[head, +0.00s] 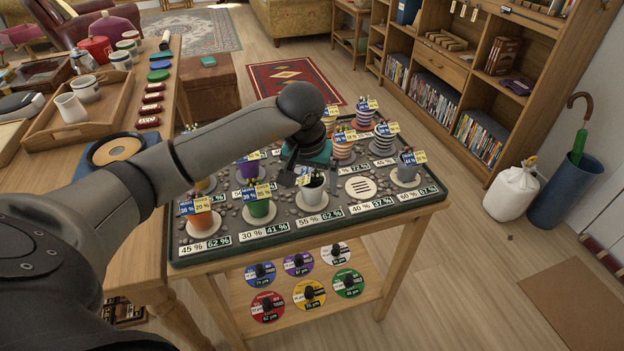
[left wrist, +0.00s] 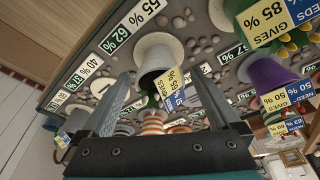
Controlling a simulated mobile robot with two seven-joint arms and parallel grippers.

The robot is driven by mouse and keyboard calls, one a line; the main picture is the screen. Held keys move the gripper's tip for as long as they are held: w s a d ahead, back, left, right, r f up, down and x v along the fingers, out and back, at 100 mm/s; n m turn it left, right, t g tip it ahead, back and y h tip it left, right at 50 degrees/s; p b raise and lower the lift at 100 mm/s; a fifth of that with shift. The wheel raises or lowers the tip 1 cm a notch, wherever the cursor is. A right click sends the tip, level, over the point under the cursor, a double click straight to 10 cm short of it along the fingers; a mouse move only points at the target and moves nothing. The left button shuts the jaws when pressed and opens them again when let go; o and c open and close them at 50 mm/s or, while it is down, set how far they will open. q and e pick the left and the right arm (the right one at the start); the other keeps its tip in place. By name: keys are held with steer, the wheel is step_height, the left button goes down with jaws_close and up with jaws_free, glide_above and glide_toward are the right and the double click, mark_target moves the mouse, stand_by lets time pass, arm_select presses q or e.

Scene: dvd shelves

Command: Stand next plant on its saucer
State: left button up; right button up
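My left gripper (head: 298,180) is over the plant table, just behind a white pot (head: 312,192). In the left wrist view its two fingers (left wrist: 158,78) are apart, with the white pot (left wrist: 158,52) just beyond the tips. The white pot stands upright on a saucer at the 55 % label. To its right is an empty ribbed saucer (head: 361,187) at the 40 % label. On other front-row saucers stand an orange pot (head: 200,219), a green pot (head: 260,208) and a grey pot (head: 407,170). My right gripper is not in view.
Striped pots (head: 344,150) stand close together at the table's back right. A purple pot (head: 248,170) stands behind the green one. The table has a raised dark rim (head: 330,222). A lower shelf holds several coloured discs (head: 309,294). A wooden desk (head: 40,200) is at the left.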

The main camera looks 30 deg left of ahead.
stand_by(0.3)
arm_select(q)
steer(key=p+v, duration=0.3)
steer(key=v, duration=0.9)
steer(key=shift+r, duration=0.15)
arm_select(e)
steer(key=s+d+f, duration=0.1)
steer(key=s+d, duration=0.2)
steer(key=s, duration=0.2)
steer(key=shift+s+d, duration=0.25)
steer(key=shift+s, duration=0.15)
